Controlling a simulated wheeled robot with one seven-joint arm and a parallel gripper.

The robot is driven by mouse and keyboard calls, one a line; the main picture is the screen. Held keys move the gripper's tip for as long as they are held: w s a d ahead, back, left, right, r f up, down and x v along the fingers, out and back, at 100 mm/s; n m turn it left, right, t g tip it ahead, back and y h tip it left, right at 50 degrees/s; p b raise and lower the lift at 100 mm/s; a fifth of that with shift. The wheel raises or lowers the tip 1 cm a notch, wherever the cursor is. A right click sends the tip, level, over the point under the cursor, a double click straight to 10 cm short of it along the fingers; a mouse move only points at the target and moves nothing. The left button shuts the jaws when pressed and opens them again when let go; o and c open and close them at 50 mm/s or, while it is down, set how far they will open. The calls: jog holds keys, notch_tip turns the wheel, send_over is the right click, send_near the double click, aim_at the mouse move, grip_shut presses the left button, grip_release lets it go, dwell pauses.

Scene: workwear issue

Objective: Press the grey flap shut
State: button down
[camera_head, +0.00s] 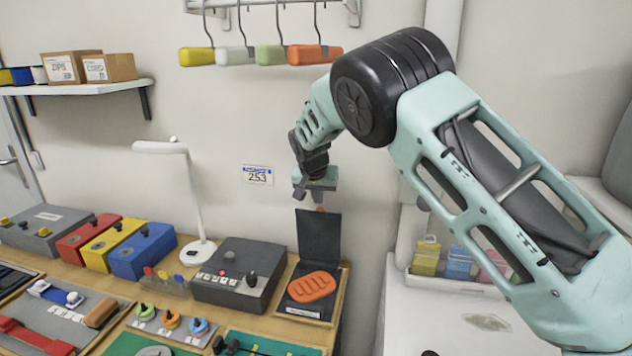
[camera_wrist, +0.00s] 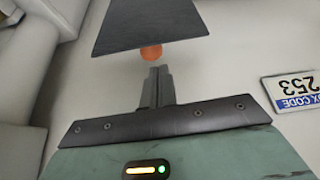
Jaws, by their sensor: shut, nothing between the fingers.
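The grey flap (camera_head: 319,236) stands open, nearly upright, at the back of a small wooden-framed box (camera_head: 341,300). An orange oval piece (camera_head: 311,287) lies in the box. My gripper (camera_head: 319,199) is above the flap's top edge, fingers pointing down. In the wrist view my gripper (camera_wrist: 155,70) is shut and empty; I cannot tell whether it touches the tab.
A grey control box (camera_head: 236,275) and white lamp (camera_head: 190,200) stand left of the flap. Red, yellow and blue boxes (camera_head: 145,252) are further left. A number card (camera_head: 257,175) is on the wall. Handled tools (camera_head: 270,56) hang above. Coloured packs (camera_head: 457,262) sit at right.

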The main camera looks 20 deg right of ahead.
jog(key=shift+x, duration=1.2)
jog(key=shift+s+a, duration=0.1)
